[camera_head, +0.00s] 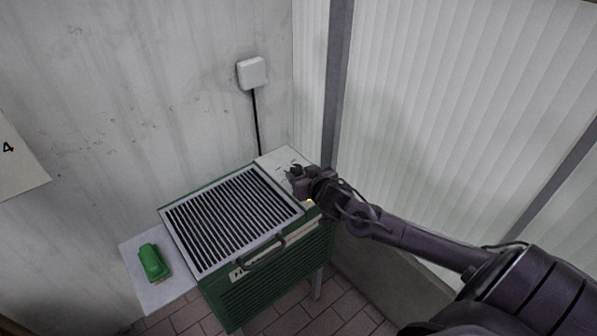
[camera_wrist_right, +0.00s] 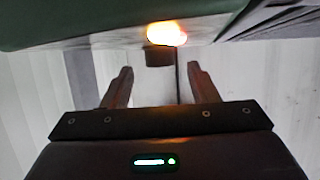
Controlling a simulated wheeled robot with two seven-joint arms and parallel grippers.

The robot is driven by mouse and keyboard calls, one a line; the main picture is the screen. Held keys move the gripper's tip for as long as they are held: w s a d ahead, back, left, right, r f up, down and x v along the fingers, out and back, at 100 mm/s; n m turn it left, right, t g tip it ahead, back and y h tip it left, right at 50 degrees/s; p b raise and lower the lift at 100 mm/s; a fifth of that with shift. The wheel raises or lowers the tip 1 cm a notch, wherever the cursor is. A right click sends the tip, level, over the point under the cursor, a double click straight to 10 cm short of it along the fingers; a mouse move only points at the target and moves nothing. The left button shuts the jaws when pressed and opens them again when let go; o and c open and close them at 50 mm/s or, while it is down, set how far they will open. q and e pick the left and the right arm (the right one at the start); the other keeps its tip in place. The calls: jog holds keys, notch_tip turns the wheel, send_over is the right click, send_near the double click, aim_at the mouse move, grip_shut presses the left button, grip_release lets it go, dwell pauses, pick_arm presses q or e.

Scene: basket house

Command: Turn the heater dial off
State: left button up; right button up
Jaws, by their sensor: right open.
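The green heater (camera_head: 268,285) stands against the wall with a dark slatted grille on top. My right gripper (camera_head: 297,178) is at the light panel (camera_head: 280,158) on the heater's right end. In the right wrist view the gripper (camera_wrist_right: 158,70) is open, with a finger on each side and a gap between. A dark knob, seemingly the dial (camera_wrist_right: 159,56), shows just beyond the gap, between the fingertips. The fingers look apart from it. A glowing orange light (camera_wrist_right: 166,33) is beside the dial. In the head view my gripper hides the dial. My left gripper is not in view.
A side shelf (camera_head: 157,295) on the heater's left holds a green object (camera_head: 154,262). A handle (camera_head: 263,253) sticks out at the front. A white wall box (camera_head: 252,72) with a black cable (camera_head: 257,125) is behind. A ribbed translucent wall (camera_head: 440,100) stands close on the right.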

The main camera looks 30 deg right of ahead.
aim_at(296, 171)
jog(key=shift+x, duration=1.4)
jog(key=shift+c, duration=0.2)
jog(key=c, duration=0.9)
